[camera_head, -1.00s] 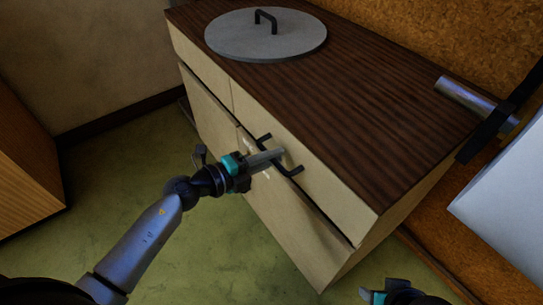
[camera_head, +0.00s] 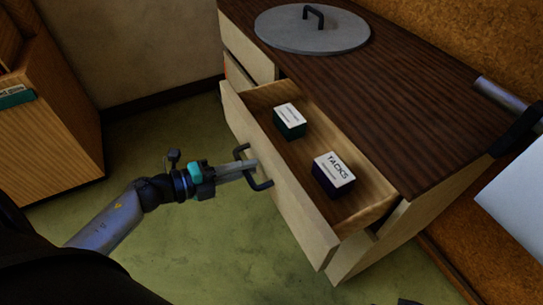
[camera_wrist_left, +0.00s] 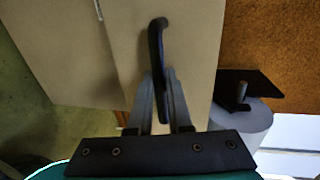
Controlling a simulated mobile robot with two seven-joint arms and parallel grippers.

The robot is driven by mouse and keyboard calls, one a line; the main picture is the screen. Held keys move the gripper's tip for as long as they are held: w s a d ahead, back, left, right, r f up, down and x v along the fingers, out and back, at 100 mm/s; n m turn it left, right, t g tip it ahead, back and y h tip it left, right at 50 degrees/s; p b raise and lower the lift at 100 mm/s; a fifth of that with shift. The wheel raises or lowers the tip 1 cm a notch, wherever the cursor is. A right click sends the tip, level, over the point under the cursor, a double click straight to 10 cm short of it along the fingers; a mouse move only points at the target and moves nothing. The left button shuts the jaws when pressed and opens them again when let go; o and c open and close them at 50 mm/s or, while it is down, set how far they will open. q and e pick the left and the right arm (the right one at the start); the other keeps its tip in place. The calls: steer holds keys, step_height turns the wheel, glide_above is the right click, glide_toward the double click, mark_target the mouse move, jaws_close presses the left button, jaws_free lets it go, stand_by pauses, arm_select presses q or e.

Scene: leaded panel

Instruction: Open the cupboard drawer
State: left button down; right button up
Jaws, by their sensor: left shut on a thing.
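The cupboard drawer (camera_head: 282,185) is pulled out, its inside showing in the head view. Its pale front carries a black bar handle (camera_head: 263,184). My left gripper (camera_head: 252,168) is shut on this handle. In the left wrist view the handle (camera_wrist_left: 156,45) runs between the two fingers of my left gripper (camera_wrist_left: 160,78), before the pale drawer front (camera_wrist_left: 190,45). A box marked TACKS (camera_head: 334,174) and a smaller white-topped, dark green box (camera_head: 290,120) are in the drawer. Only a dark sliver, possibly my right gripper, shows at the bottom edge of the head view.
The cupboard's dark wood top (camera_head: 395,110) bears a round grey lid (camera_head: 312,30) with a black handle. A wooden cabinet (camera_head: 55,125) stands at the left. A metal cylinder (camera_head: 505,97) and a white panel (camera_head: 515,205) are at the right. The green floor before the drawer looks clear.

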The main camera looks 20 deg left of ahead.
arm_select(q)
steer(key=f+v, duration=0.1)
steer(key=v, duration=0.6)
steer(key=shift+s+f+p, duration=0.2)
steer(key=shift+p, duration=0.1)
arm_select(e)
steer(key=shift+a+f, duration=0.1)
steer(key=shift+f, duration=0.8)
arm_select(q)
steer(key=shift+a, duration=0.15)
steer(key=c, duration=0.8)
jaws_free()
steer(key=shift+c, duration=0.2)
arm_select(e)
steer(key=shift+r, duration=0.1)
arm_select(q)
steer(key=p+v, duration=0.3)
steer(key=v, duration=1.2)
steer(key=shift+s+p, duration=0.15)
steer(key=shift+p, duration=0.25)
arm_select(e)
steer(key=s+f+g, duration=0.1)
steer(key=s+f, duration=0.2)
steer(key=f, duration=0.4)
steer(key=shift+s+d+f+g, duration=0.2)
steer(key=shift+d+g, duration=0.1)
steer(key=shift+d, duration=0.05)
